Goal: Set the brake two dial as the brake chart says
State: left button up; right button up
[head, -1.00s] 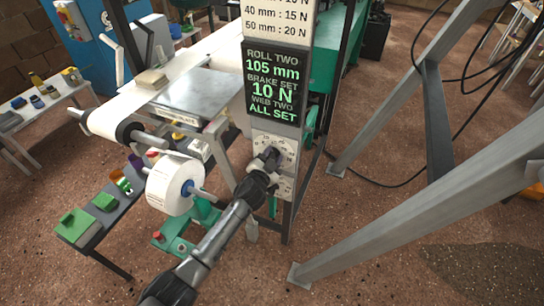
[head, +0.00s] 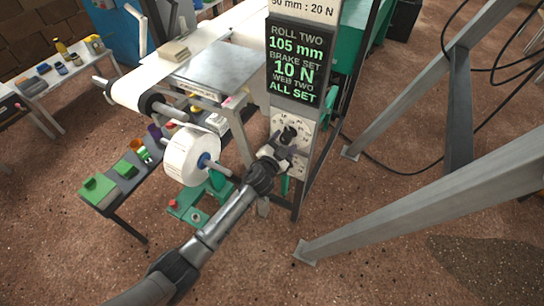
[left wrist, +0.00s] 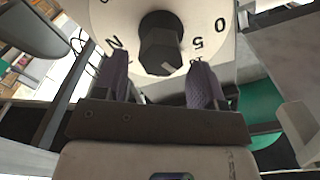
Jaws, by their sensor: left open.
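The brake panel's upper dial (head: 304,127) has a pale numbered face and a dark knob (head: 288,134). My left gripper (head: 283,151) is just below and in front of the knob, open. In the left wrist view the black knob (left wrist: 160,42) lies beyond the gap between the two open fingers (left wrist: 160,65); no finger appears closed on it. Its pale mark points down in that view, between the fingers. The display (head: 296,62) reads roll two 105 mm, brake set 10 N, web two all set. The chart (head: 303,8) above shows only its bottom line, mostly cut off.
A second pale dial (head: 298,168) is lower on the panel, partly behind my gripper. A white paper roll (head: 190,157) stands left of my arm. Grey metal beams (head: 440,185) stand at the right. The floor between panel and beams is mostly clear.

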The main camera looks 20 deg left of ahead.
pick_arm(q)
jog(key=s+p, duration=0.2)
jog(key=s, duration=0.8)
jog(key=shift+a, duration=0.3)
